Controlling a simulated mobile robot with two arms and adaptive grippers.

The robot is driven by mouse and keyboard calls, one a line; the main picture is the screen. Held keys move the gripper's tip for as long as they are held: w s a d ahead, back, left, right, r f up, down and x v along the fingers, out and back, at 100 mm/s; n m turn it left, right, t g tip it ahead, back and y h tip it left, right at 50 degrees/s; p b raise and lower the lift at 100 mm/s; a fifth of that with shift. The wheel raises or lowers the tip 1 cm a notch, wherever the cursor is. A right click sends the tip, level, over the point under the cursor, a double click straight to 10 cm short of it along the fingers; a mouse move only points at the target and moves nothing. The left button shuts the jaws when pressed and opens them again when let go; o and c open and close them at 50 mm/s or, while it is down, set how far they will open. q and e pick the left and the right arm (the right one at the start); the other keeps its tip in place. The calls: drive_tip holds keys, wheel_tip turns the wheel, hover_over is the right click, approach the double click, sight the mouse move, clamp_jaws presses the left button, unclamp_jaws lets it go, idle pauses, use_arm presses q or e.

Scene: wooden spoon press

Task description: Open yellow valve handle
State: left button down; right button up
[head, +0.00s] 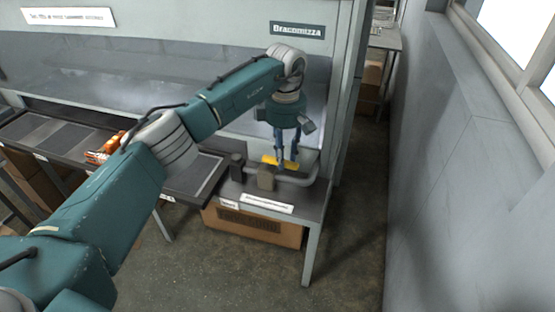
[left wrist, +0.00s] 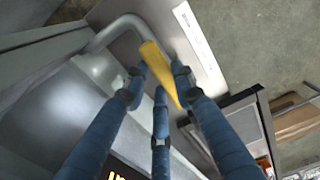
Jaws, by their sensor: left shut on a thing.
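The yellow valve handle (head: 271,160) is at the right end of the bench, beside a bent grey pipe (head: 298,181). In the left wrist view the handle (left wrist: 184,18) is a long yellow bar running past the pipe (left wrist: 98,66). My left gripper (head: 286,166) reaches down from above with its blue fingers at the handle. In the left wrist view its three fingers (left wrist: 160,78) are closed around the handle, which lies between them. The fingers hide part of the handle in both views. My right gripper is not in view.
A dark post (head: 237,167) and a tan-grey block (head: 266,178) stand on the bench left of the handle. Orange items (head: 103,154) lie on the tray at left. A cardboard box (head: 255,227) is below the bench. The floor (head: 345,260) at right is clear up to the wall (head: 450,180).

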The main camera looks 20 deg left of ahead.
use_arm(q)
drive_tip(key=shift+w+n, duration=0.2)
drive_tip(key=shift+n, duration=0.2)
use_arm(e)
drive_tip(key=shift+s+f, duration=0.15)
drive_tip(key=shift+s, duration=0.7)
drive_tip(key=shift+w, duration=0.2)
use_arm(q)
drive_tip(key=c, duration=1.4)
unclamp_jaws()
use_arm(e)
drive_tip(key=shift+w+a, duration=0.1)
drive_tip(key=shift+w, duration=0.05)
use_arm(q)
drive_tip(key=shift+r, duration=0.1)
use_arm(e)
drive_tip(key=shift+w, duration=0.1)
use_arm(q)
wheel_tip(320, 180, up, 12)
drive_tip(key=shift+f, duration=0.1)
